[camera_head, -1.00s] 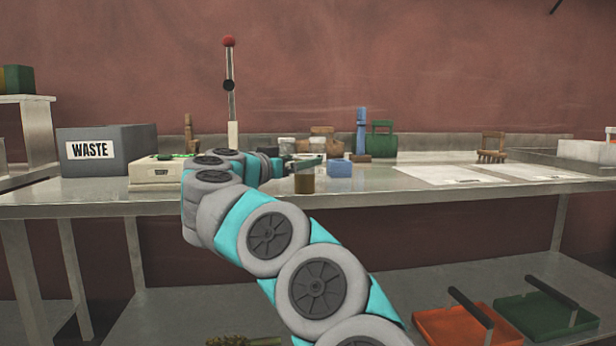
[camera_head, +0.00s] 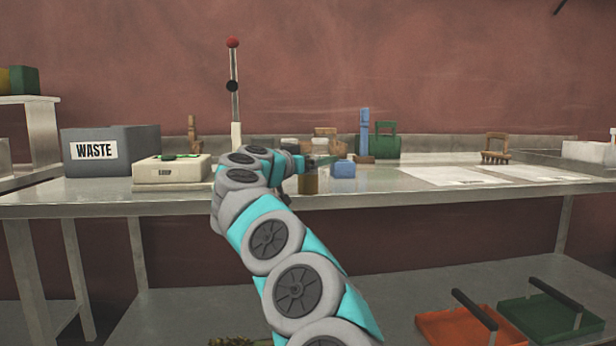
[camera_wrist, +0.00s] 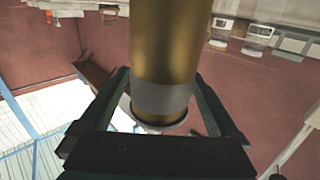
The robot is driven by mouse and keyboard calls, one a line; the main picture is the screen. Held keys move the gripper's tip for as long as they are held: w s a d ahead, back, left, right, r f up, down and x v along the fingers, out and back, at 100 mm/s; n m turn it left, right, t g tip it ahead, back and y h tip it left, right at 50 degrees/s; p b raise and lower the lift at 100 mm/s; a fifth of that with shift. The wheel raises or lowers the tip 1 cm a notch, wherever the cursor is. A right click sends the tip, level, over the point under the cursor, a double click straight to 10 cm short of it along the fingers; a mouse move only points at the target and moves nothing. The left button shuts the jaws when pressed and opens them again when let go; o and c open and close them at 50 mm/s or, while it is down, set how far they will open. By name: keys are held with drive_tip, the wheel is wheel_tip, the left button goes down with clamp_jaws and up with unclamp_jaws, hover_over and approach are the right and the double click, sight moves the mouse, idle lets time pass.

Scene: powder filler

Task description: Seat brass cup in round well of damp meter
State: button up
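The brass cup (camera_head: 309,184) stands upright near the front of the steel bench, just left of a small blue block. In the wrist view the brass cup (camera_wrist: 163,45) fills the middle and runs out of the top edge. My gripper (camera_wrist: 162,75) has its two dark fingers on either side of the cup, very close to its wall. I cannot tell whether they press on it. A cream box with a green top and a small label, seemingly the damp meter (camera_head: 170,173), sits on the bench left of my arm. Its round well cannot be made out.
A grey WASTE bin (camera_head: 110,152) stands at the bench's left. The blue block (camera_head: 344,170) is right beside the cup. A tall red-knobbed lever (camera_head: 234,90) rises behind my arm. Papers (camera_head: 450,176) lie flat to the right. Jars and a green container (camera_head: 385,142) stand behind.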

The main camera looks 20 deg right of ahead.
drive_tip(key=c, duration=1.5)
drive_tip(key=shift+r, duration=0.1)
